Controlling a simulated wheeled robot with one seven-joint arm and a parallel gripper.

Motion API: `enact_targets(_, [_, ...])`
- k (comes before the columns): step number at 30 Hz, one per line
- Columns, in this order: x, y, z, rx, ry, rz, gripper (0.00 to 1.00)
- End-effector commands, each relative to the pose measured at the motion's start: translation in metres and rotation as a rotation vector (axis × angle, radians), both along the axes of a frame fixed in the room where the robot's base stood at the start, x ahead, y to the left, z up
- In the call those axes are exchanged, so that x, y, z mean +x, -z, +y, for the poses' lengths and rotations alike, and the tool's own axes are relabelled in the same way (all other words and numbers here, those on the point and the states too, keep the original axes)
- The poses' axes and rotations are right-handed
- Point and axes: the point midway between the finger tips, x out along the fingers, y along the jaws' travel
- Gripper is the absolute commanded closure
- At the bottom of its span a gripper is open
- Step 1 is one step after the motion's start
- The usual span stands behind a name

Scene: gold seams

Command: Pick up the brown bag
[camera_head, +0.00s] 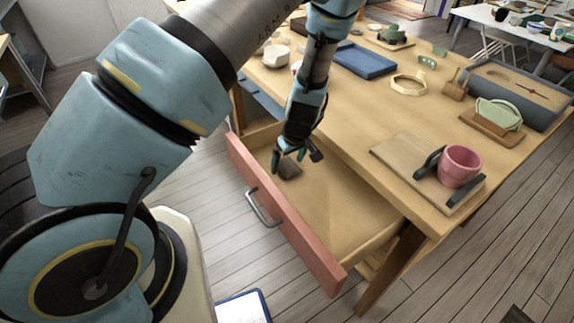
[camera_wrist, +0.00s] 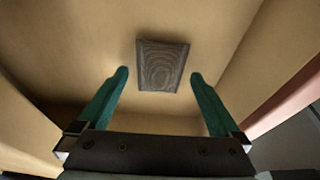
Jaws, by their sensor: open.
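A small dark brown, flat, roughly rectangular thing with a wood-like grain, which may be the brown bag (camera_wrist: 161,66), lies inside the open drawer. It also shows in the head view (camera_head: 289,168), partly hidden by my gripper. My gripper (camera_head: 290,157) is inside the drawer space, pointing down over it. In the wrist view my gripper (camera_wrist: 159,78) is open, with one green finger on each side of the brown thing. The thing lies a little beyond the fingertips, and no contact shows.
The open drawer (camera_head: 345,208) has a red front with a metal handle (camera_head: 262,208). The wooden table (camera_head: 360,115) stands above it. On it are a board (camera_head: 405,160), a pink pot (camera_head: 460,165), a blue tray (camera_head: 364,60) and a grey crate (camera_head: 530,108). The drawer's near end is clear.

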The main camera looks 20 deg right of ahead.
Motion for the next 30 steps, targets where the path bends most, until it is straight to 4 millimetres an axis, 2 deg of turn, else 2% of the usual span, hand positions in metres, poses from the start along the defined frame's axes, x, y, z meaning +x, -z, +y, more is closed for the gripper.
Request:
enact_targets(9, [0.0011,0.0055,0.0,-0.001,0.001,0.0,0.01])
enact_targets(30, [0.0012,0.0051,0.0,-0.001,0.001,0.0,0.8])
